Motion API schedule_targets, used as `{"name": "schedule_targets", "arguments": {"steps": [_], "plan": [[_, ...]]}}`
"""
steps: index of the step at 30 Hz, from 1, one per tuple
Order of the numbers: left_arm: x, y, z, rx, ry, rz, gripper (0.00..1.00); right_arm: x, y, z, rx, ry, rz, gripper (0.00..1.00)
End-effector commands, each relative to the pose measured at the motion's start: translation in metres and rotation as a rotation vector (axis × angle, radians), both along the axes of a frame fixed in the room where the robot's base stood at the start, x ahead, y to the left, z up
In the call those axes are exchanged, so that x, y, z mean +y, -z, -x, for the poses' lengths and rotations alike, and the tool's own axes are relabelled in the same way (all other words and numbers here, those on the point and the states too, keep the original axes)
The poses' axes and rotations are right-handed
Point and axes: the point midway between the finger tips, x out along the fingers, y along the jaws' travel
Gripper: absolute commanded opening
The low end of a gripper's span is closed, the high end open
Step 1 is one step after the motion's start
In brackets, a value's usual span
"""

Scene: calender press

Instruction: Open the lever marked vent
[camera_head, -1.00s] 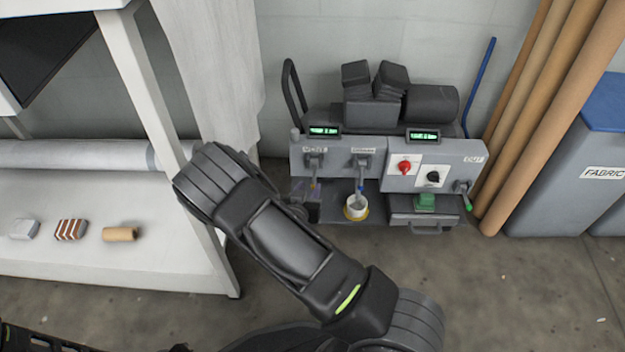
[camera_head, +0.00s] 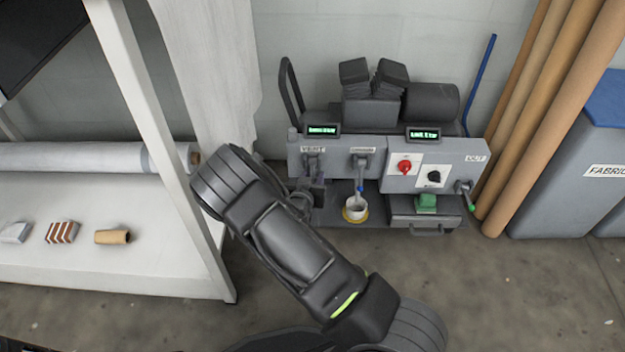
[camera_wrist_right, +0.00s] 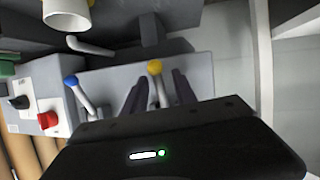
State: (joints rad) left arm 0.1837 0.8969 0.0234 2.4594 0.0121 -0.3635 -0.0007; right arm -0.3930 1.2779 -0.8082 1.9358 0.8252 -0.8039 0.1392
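The lever marked VENT (camera_head: 312,161) is on the left end of the grey machine's front panel, below its label (camera_head: 313,149). In the right wrist view, turned about upside down, its yellow-knobbed handle (camera_wrist_right: 156,70) stands between the two dark fingers of my right gripper (camera_wrist_right: 158,92). The fingers are open, one on each side of the handle, with gaps visible. In the head view my right gripper (camera_head: 308,192) is at this lever, partly hidden by my forearm, which also hides the lever's lower end. My left gripper is not in view.
A blue-knobbed lever (camera_head: 360,188) hangs beside VENT; it also shows in the wrist view (camera_wrist_right: 80,95). Below it stands a white cup (camera_head: 355,208). A red knob (camera_head: 405,167), a black knob (camera_head: 434,176) and a green-tipped lever (camera_head: 466,192) are farther right. A white table frame (camera_head: 165,150) stands left.

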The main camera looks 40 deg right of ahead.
Motion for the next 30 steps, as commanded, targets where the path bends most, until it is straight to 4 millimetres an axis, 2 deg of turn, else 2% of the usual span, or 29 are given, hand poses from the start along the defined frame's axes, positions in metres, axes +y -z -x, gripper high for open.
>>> {"name": "schedule_targets", "arguments": {"steps": [2, 15, 30], "plan": [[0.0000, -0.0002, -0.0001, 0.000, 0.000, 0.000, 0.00, 0.0001, -0.0002, 0.0001, 0.000, 0.000, 0.000, 0.33], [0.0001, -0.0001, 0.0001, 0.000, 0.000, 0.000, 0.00, 0.0003, -0.0002, 0.0002, 0.000, 0.000, 0.000, 0.00], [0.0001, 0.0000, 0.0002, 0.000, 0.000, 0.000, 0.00, 0.0004, -0.0002, 0.0002, 0.000, 0.000, 0.000, 0.00]]}}
